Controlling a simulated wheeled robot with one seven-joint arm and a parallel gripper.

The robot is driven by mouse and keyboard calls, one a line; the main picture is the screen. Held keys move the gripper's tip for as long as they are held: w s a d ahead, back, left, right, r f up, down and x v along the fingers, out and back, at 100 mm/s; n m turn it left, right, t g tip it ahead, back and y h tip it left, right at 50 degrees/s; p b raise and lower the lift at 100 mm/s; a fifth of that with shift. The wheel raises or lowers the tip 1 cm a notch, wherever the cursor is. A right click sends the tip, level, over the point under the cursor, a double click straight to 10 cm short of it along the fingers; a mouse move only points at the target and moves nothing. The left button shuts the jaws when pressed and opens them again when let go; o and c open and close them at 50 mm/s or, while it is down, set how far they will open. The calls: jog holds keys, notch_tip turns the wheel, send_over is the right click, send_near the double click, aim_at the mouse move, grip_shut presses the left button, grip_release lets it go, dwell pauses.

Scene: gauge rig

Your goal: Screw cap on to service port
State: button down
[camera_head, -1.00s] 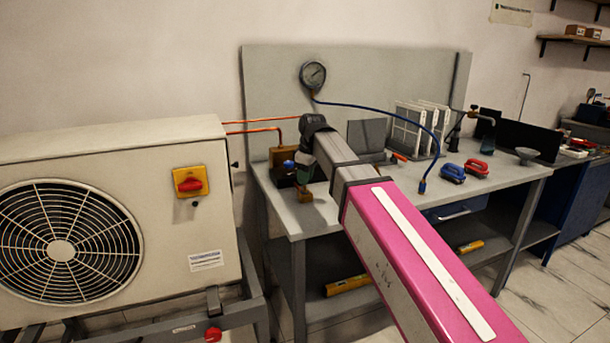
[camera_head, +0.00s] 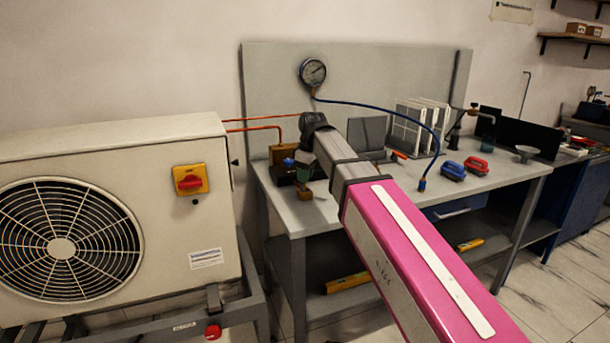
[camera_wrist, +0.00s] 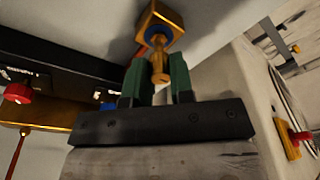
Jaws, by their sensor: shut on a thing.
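My gripper (camera_wrist: 160,85) has two green fingers and is shut on a small brass piece, which looks like the cap (camera_wrist: 160,66). In the wrist view, the piece's far end meets a blue ring on a brass block, which looks like the service port (camera_wrist: 164,14). I cannot tell whether the threads are engaged. In the head view, my gripper (camera_head: 303,178) is at the left end of the bench, in front of a brass block (camera_head: 284,153). My wrist partly hides the contact there.
The bench (camera_head: 400,205) holds a blue clamp-like tool (camera_head: 453,171), a red one (camera_head: 477,166) and a white rack (camera_head: 415,125). A gauge (camera_head: 312,73) with a blue hose (camera_head: 390,108) is behind. A fan unit (camera_head: 110,215) stands close on the left.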

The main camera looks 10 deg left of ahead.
jog(key=shift+f, duration=1.2)
dwell(0.7)
dwell(0.4)
jog(key=m, duration=0.4)
jog(key=shift+t, duration=0.3)
jog(key=shift+m, duration=0.6)
jog(key=m+h, duration=0.1)
jog(key=m, duration=0.2)
jog(key=shift+m+t, duration=0.3)
jog(key=shift+m, duration=0.8)
jog(key=m+h, duration=0.1)
jog(key=m, duration=0.4)
jog(key=shift+w, duration=0.1)
